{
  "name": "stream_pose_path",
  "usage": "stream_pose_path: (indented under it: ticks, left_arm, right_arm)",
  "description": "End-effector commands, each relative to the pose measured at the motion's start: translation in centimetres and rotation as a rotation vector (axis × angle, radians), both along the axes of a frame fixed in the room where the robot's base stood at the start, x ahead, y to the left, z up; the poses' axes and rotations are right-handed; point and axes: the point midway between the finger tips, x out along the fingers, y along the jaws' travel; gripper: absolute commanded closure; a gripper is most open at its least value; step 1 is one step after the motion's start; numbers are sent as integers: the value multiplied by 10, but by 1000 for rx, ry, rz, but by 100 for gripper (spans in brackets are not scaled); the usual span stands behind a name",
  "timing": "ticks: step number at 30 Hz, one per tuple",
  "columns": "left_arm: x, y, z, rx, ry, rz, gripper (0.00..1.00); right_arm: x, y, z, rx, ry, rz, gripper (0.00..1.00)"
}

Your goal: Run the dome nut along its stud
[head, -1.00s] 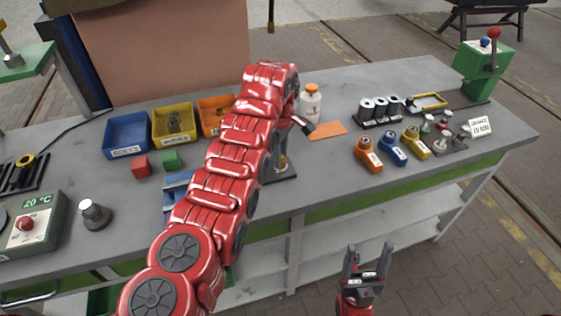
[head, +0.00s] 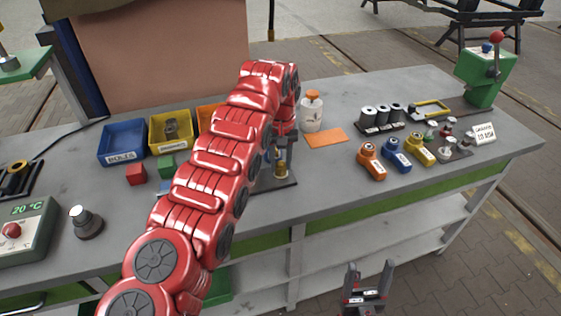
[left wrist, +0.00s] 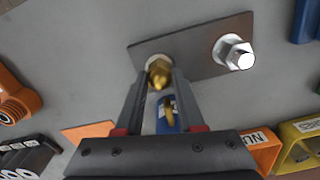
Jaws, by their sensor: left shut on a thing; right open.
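The brass-coloured dome nut (left wrist: 158,76) sits at one stud of a grey metal plate (left wrist: 197,50) in the left wrist view. My left gripper (left wrist: 158,84) is shut on it, one finger on each side. The stud under the nut is mostly hidden. A silver hex nut (left wrist: 239,57) with a stud end stands at the plate's other end. In the head view, brass (head: 280,168) shows above the dark plate (head: 272,185), and my left arm covers much of that spot. My right gripper (head: 368,270) is open and empty in front of the bench.
A white bottle (head: 311,113) with an orange cap and an orange mat (head: 324,137) are right of the plate. Blue (head: 124,144) and yellow bins (head: 170,133) stand left. Orange (head: 371,163), blue (head: 396,155) and yellow tools (head: 419,149) stand right. Bare bench lies in front of them.

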Motion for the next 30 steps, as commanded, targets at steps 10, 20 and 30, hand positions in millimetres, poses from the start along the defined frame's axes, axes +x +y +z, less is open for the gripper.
stream_pose_path:
  ticks: [10,20,30]
  left_arm:
    - [4,0,6,-3,-14,-324,100]
    - [3,0,6,-1,-14,-638,100]
    - [3,1,6,-1,-12,-960,100]
  right_arm:
    - [0,0,9,0,0,0,32]
    - [0,0,16,0,0,0,32]
    - [0,0,21,0,0,0,32]
